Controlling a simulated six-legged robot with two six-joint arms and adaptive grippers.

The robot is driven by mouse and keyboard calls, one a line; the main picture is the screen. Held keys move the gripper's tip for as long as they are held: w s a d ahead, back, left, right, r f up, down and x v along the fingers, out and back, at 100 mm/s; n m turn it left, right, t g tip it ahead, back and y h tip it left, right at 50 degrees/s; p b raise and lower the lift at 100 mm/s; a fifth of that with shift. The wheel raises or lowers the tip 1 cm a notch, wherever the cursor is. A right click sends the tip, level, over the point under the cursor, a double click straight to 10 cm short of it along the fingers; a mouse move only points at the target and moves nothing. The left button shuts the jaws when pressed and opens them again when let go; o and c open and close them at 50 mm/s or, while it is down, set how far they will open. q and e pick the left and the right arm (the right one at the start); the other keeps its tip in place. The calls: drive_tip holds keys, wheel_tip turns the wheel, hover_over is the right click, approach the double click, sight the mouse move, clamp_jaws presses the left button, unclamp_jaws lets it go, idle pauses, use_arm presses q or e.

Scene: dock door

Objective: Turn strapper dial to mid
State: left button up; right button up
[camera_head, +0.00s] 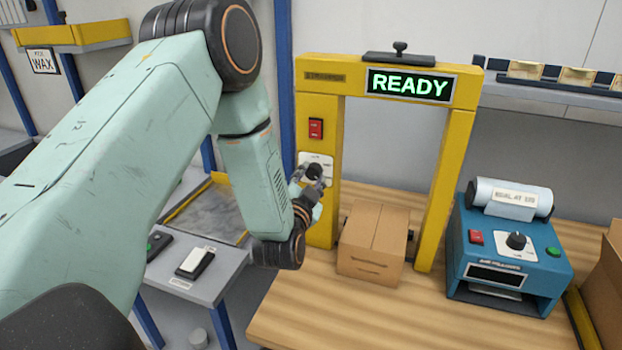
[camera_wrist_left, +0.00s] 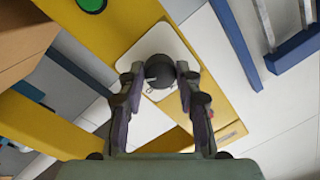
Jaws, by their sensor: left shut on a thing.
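The strapper (camera_head: 458,140) is a yellow arch with a lit green "READY" display (camera_head: 410,84). Its black dial (camera_head: 314,170) sits on a white plate on the arch's left post, under a red switch (camera_head: 316,128). In the left wrist view the dial (camera_wrist_left: 160,70) is a round knob between the fingertips, with a pale mark near its lower left edge. The plate's lettering is too small to read. My left gripper (camera_head: 309,179) is shut on the dial, a finger on each side, as the left wrist view also shows (camera_wrist_left: 161,82). My right gripper is out of view.
A cardboard box (camera_head: 373,243) stands on the wooden table (camera_head: 310,318) under the arch. A blue machine (camera_head: 508,250) with its own black knob is to the right. A grey side table (camera_head: 200,282) with small devices is at the lower left.

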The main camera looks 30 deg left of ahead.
use_arm(q)
drive_tip(key=shift+c, duration=1)
drive_tip(key=shift+n, duration=0.3)
drive_tip(key=n, duration=0.2)
drive_tip(key=n+b, duration=0.1)
drive_tip(key=n, duration=0.1)
drive_tip(key=shift+n+g+h, duration=0.3)
drive_tip(key=n, duration=0.3)
drive_tip(key=shift+r+b, duration=0.1)
drive_tip(key=shift+b, duration=0.25)
drive_tip(key=shift+r+n+h+b, duration=0.1)
drive_tip(key=shift+n+h+b, duration=0.25)
drive_tip(key=shift+n, duration=1.05)
